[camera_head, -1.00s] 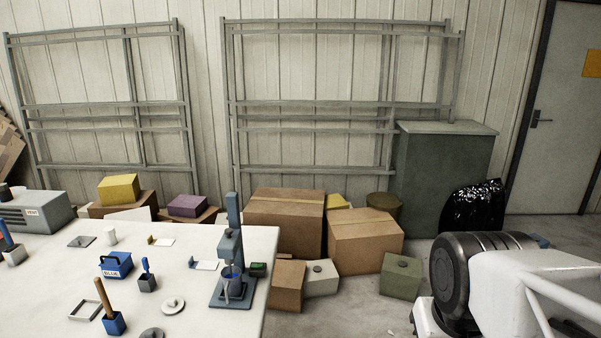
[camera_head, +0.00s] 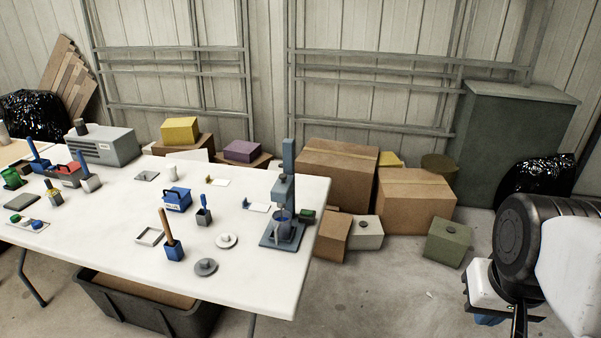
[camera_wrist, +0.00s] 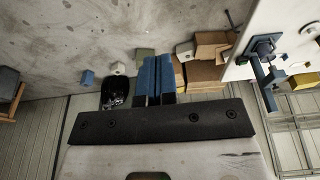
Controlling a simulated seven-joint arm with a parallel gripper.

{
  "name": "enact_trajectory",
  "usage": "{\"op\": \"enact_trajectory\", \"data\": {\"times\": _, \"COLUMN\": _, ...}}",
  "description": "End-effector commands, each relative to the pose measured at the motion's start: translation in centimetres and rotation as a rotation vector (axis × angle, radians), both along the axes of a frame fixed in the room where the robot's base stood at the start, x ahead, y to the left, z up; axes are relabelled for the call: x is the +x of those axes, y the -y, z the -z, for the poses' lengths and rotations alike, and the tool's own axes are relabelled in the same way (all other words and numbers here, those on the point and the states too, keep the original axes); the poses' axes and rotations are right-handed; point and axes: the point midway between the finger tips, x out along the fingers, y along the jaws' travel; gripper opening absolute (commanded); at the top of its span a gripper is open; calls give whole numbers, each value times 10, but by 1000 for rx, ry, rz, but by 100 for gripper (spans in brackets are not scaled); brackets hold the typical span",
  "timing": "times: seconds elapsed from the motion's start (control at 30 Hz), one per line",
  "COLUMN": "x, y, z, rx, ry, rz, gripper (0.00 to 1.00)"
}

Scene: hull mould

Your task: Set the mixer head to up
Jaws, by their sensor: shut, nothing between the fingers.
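The mixer is a blue-grey stand with a tall column (camera_head: 288,158) and a flat base at the right end of the white table. Whether the stirrer is inside the pot is too small to tell. The wrist view shows the mixer (camera_wrist: 266,62) upside down at the upper right. My gripper (camera_wrist: 155,60) has two blue fingers pressed together, empty and well away from the mixer. In the head view my arm is at the far right, off the table.
The white table (camera_head: 100,226) carries a blue toolbox (camera_head: 176,199), small pots and discs left of the mixer. A small dark green item (camera_head: 306,215) is beside the mixer base. Cardboard boxes (camera_head: 335,172) stand behind the table's right end.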

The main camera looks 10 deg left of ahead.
Motion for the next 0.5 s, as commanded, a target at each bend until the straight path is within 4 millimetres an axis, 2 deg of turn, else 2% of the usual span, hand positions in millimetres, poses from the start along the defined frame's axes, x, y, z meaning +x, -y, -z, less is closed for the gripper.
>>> {"op": "enact_trajectory", "data": {"times": 0.4, "x": 0, "y": 0, "z": 0, "rx": 0, "ry": 0, "rz": 0, "gripper": 0}}
{"op": "enact_trajectory", "data": {"times": 0.43, "x": 0, "y": 0, "z": 0, "rx": 0, "ry": 0, "rz": 0, "gripper": 2}}
{"op": "enact_trajectory", "data": {"times": 0.5, "x": 0, "y": 0, "z": 0, "rx": 0, "ry": 0, "rz": 0, "gripper": 12}}
